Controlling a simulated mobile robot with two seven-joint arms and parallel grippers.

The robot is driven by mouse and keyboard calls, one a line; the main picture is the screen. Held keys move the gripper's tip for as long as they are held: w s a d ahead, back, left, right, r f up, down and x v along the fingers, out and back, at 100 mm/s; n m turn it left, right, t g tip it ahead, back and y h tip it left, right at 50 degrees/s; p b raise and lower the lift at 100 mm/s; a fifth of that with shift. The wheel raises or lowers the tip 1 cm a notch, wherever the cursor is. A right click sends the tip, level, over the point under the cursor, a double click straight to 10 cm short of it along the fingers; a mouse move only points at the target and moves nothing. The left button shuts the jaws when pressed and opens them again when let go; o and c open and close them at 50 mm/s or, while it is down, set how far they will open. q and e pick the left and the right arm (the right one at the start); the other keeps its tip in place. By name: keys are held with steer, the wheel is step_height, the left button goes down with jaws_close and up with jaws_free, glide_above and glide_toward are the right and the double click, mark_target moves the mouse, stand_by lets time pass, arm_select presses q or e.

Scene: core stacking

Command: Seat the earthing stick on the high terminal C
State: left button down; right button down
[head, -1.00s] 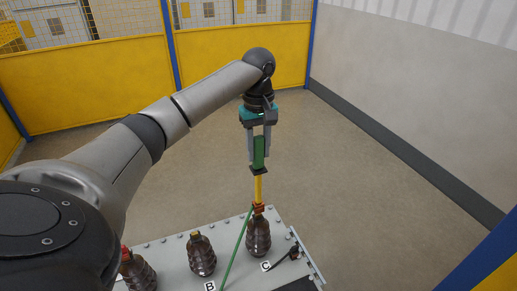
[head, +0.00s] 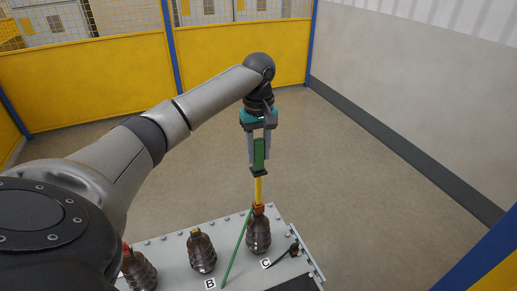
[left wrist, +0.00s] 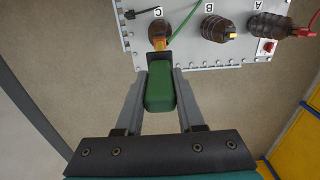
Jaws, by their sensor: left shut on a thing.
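My left gripper (head: 259,158) is shut on the green handle of the earthing stick (head: 258,190). The stick hangs about upright, with a yellow shaft and a small orange-red head at its lower end. The head is at the top of the brown ribbed terminal C (head: 259,236); I cannot tell if it is fully seated. A green cable (head: 238,246) runs from the head down to the plate. In the left wrist view, the green handle (left wrist: 160,90) is between the fingers (left wrist: 162,73), and terminal C (left wrist: 160,30) shows beyond it, partly hidden. My right gripper is not in view.
Terminal B (head: 201,254) stands left of C on the grey bolted plate (head: 174,246). Another brown terminal with a red top (head: 139,271) is farther left, partly behind my arm. A black lead (head: 283,256) lies right of C. The floor beyond is clear.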

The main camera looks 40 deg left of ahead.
arm_select(q)
steer(key=shift+f, duration=0.8)
steer(key=shift+c, duration=2.2)
jaws_free()
steer(key=shift+r, duration=0.45)
step_height(320, 180, up, 14)
steer(key=shift+r, duration=0.15)
